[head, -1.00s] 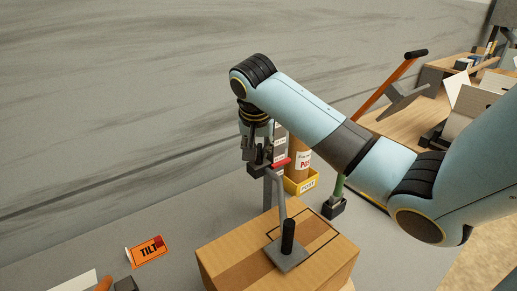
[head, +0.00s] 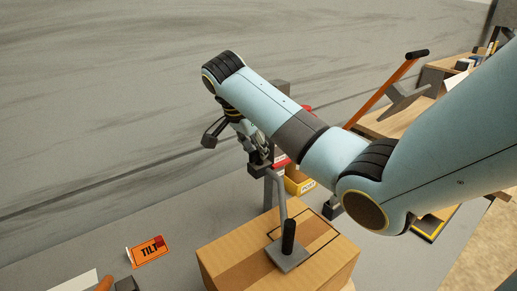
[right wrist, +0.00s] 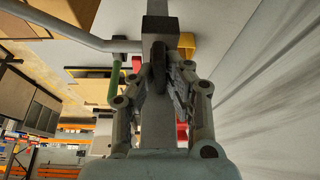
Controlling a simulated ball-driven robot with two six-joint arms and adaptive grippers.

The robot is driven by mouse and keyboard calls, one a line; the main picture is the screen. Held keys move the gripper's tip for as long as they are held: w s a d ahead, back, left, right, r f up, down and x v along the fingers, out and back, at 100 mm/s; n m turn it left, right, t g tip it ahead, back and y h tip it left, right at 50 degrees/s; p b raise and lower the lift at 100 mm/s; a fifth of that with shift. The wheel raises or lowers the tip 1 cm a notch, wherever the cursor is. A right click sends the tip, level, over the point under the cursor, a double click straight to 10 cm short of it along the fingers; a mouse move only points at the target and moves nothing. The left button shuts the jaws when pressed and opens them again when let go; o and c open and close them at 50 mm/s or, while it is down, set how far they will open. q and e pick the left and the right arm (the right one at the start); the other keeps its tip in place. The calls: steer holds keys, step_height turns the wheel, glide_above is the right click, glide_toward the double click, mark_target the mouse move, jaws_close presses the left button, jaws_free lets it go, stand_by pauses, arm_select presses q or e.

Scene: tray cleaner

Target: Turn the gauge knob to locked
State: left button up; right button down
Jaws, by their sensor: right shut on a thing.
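My right gripper (head: 257,158) is at the top of an upright grey post (head: 268,192) behind the cardboard box. In the right wrist view, the gripper (right wrist: 160,68) is shut on a dark rounded knob (right wrist: 158,62), which sits below a dark block (right wrist: 160,27) on the grey bar. The head view hides the knob behind the fingers and wrist. A grey bent rod (head: 281,195) runs from the post top down toward the box. I cannot read any locked marking. My left gripper is not in view.
An orange TILT sign (head: 150,251) lies left on the grey table. A grey wall rises behind.

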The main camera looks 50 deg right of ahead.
mark_target(256, 150)
steer(key=shift+m, duration=0.6)
steer(key=c, duration=1.6)
jaws_free()
steer(key=shift+c, duration=0.2)
steer(key=shift+r, duration=0.1)
steer(key=shift+w+a+r, duration=0.1)
steer(key=shift+a+r, duration=0.05)
steer(key=shift+r, duration=0.15)
steer(key=v, duration=0.2)
steer(key=shift+w+a+r, duration=0.1)
steer(key=shift+a+r, duration=0.1)
steer(key=shift+a, duration=0.2)
steer(key=w+a, duration=0.2)
steer(key=a, duration=0.9)
